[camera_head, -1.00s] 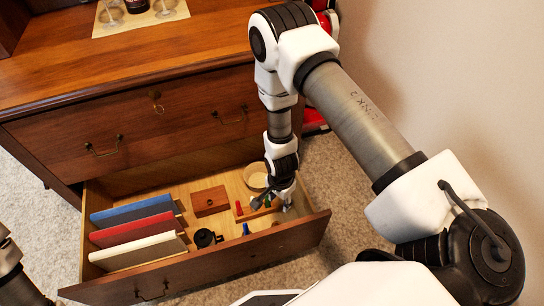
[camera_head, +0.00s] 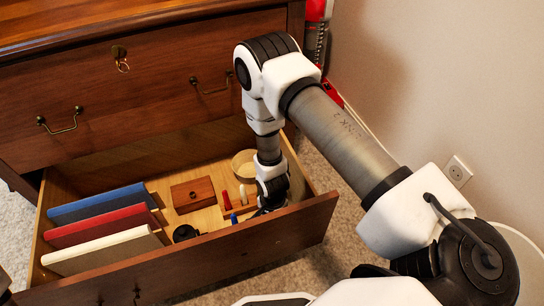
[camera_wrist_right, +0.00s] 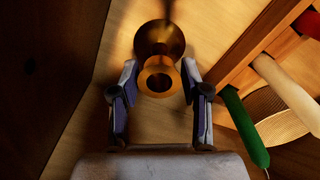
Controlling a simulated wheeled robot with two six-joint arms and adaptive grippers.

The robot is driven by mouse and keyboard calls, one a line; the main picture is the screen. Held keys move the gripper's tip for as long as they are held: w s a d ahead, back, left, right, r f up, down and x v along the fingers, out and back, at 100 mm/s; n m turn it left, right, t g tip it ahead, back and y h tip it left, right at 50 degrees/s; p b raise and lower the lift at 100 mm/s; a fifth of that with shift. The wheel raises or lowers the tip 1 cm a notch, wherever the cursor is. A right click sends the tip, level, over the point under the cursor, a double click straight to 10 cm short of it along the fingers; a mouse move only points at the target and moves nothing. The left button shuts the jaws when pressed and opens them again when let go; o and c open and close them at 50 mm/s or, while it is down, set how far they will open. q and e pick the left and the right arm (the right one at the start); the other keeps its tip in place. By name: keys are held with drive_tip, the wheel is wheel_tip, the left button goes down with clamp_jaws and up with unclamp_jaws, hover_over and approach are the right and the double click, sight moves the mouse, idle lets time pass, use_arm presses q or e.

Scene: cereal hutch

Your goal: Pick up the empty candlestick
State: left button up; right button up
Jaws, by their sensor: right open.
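The empty candlestick (camera_wrist_right: 160,80) is a brass piece with an open, hollow cup, seen from above in the right wrist view. It stands in the drawer, its round base lying beyond the cup. My right gripper (camera_wrist_right: 159,88) is open, with one finger on each side of the cup; I cannot tell whether either touches it. In the head view my right wrist reaches down into the open drawer (camera_head: 190,262), and its fingers and the candlestick are hidden behind the wrist and drawer front.
A wooden rack beside the candlestick holds green (camera_wrist_right: 245,128), cream (camera_wrist_right: 288,95) and red pieces. Blue (camera_head: 97,203), red (camera_head: 105,226) and white (camera_head: 105,250) books, a small wooden box (camera_head: 193,194), a black item (camera_head: 185,233) and a round bowl (camera_head: 245,164) share the drawer.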

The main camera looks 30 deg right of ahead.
wheel_tip(320, 180, down, 4)
drive_tip(key=shift+a+r+b, duration=0.1)
drive_tip(key=shift+r+b, duration=0.05)
drive_tip(key=shift+b, duration=0.5)
drive_tip(key=shift+r, duration=0.1)
drive_tip(key=shift+c, duration=0.7)
clamp_jaws()
